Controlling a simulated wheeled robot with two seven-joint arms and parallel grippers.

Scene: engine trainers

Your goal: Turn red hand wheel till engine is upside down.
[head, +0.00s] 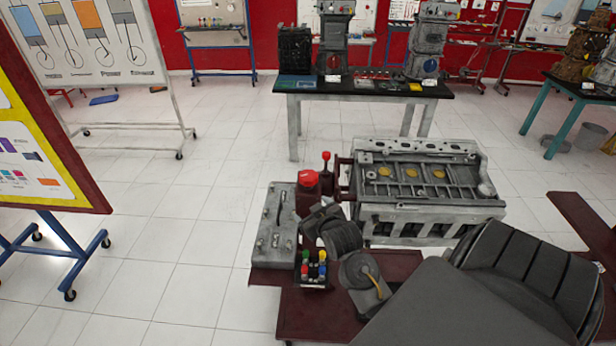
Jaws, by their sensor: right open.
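The grey engine (425,190) lies on a dark red stand, with a long flat face and several yellow round spots turned up. At its left end are a bright red round part (308,179) on a dark red body and a red knob (326,156) on a short stem. I cannot tell which of these is the hand wheel; part of that area is hidden by my arm. My right gripper (318,213) is just below the red round part, apart from the engine, and looks open and empty. My left gripper is out of view.
A grey plate-like part (277,222) lies left of my gripper. A small dark holder (313,283) with coloured items stands below it. A black-topped table (360,86) with engine parts is behind.

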